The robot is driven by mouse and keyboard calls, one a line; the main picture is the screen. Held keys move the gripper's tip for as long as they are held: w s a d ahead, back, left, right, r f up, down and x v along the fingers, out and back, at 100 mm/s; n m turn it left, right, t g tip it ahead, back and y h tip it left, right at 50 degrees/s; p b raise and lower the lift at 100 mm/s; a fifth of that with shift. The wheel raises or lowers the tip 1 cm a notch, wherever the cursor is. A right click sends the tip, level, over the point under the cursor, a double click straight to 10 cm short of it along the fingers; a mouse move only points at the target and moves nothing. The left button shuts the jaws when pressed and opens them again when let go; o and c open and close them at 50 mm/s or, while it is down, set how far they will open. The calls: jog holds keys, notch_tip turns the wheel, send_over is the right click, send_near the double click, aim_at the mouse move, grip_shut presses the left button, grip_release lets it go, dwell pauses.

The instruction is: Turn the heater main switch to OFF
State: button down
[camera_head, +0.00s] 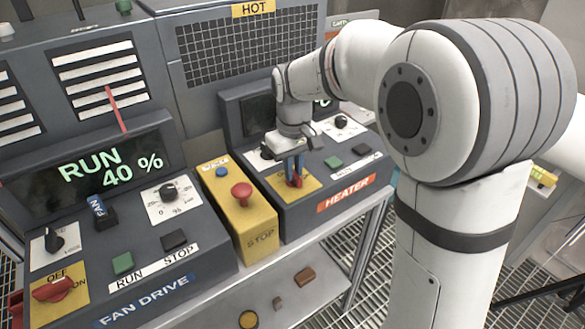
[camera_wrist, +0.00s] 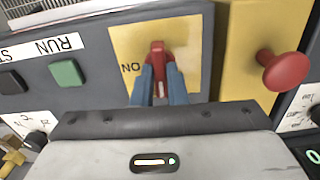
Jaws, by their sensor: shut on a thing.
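The heater main switch is a red rotary handle on a yellow plate. In the wrist view the red handle (camera_wrist: 157,52) sits between my gripper's blue fingers, and the word ON shows upside down at its left on the yellow plate (camera_wrist: 188,50). In the head view the red handle (camera_head: 297,181) shows small below my gripper (camera_head: 291,168), at the front left of the heater panel (camera_head: 327,170). My gripper (camera_wrist: 158,75) is shut on the handle. The OFF mark cannot be made out in either view.
A yellow box with a red stop button (camera_head: 241,193) stands left of the heater panel. The fan drive panel (camera_head: 125,235), with its own red switch (camera_head: 54,289), reads RUN 40 %. Green (camera_head: 334,162) and black (camera_head: 362,149) buttons lie right of the handle.

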jog(key=shift+n, duration=0.3)
dwell(0.4)
jog(key=c, duration=1.4)
grip_release()
jog(key=shift+c, duration=0.2)
notch_tip(320, 180, up, 8)
jog(key=shift+f+b, duration=0.1)
jog(key=shift+b, duration=0.25)
jog(key=s+d+f+m+t, duration=0.1)
jog(key=s+d+f+m, duration=0.2)
jog(key=s+d, duration=0.4)
jog(key=s+d+f+m+t, duration=0.2)
jog(key=s+d, duration=0.5)
jog(key=s, duration=0.5)
jog(key=shift+s+d+f+m, duration=0.2)
jog(key=shift+s+f+m, duration=0.15)
jog(key=shift+f+m, duration=0.5)
